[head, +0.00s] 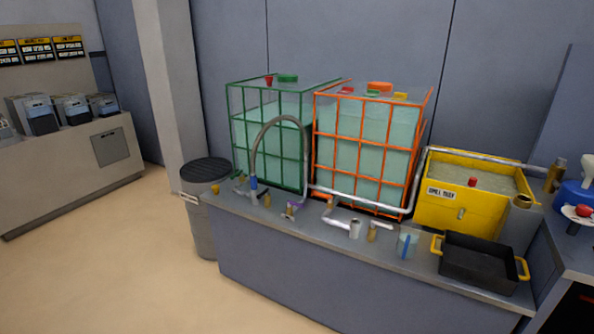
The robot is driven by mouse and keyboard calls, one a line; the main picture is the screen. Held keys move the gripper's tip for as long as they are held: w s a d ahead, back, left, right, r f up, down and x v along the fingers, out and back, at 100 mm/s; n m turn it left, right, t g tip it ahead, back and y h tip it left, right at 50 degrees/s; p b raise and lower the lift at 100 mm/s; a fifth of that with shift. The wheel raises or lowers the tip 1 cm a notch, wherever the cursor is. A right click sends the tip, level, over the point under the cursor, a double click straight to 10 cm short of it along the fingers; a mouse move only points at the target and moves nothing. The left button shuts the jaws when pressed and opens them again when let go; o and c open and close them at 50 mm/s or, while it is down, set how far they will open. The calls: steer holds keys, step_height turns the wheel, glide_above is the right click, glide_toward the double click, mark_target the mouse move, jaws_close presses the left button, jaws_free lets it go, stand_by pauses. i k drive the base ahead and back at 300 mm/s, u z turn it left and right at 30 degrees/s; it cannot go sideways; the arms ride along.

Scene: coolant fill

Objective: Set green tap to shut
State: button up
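The green-framed tank (266,130) stands at the back of the counter, with pale green liquid behind its bars. Small fittings sit low at its front: a pipe piece with a blue collar (253,183), a brass piece (267,200) and a fitting with a purple part (291,208). No tap handle that is itself green shows clearly. The fittings are too small to tell which one is the green tap's handle or how it is turned. My gripper is not in view.
An orange-framed tank (362,150) stands to the right. A grey hose (283,119) arches before the tanks. A dark-lidded bin (203,225) stands left; the floor (120,270) there is clear.

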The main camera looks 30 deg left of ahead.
mark_target(240, 173)
steer(key=z, duration=1.3)
steer(key=i, duration=0.1)
steer(key=u, duration=2.9)
steer(key=k, duration=0.85)
steer(key=u, duration=0.2)
steer(key=i, duration=0.95)
